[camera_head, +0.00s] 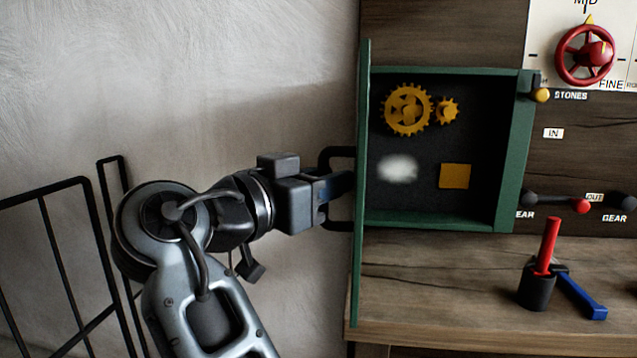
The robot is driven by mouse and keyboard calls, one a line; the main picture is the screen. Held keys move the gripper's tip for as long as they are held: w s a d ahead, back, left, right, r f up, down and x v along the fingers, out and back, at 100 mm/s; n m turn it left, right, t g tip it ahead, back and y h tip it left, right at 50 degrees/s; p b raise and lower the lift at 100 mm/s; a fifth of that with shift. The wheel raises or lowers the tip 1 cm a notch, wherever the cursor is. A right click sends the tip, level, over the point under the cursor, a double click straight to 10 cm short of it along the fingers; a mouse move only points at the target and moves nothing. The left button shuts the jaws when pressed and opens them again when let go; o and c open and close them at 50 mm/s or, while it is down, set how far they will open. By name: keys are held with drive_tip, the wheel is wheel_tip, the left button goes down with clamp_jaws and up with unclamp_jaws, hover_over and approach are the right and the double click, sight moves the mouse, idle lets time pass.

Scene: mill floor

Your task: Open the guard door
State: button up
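The guard door (361,250) is a green panel seen almost edge-on, standing out from the left side of a green box (515,165). The box's inside is open to view. A black bar handle (326,158) sits on the door's left face. My gripper (342,184) reaches from the left to the handle, and its fingers overlap the middle of the handle's bar, close to the door. The fingers and the bar hide each other, so I cannot tell whether they are closed on it.
Inside the box are a large yellow gear (407,109), a small one (447,111) and a yellow square (455,176). A red handwheel (585,54) and levers are at right. A red-handled tool (548,243) and a blue-handled one (583,294) are on the bench (450,290). A black rail (60,260) stands left.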

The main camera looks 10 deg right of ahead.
drive_tip(key=shift+o, duration=0.6)
drive_tip(key=shift+s+a, duration=0.1)
drive_tip(key=shift+a, duration=0.1)
drive_tip(key=v, duration=0.8)
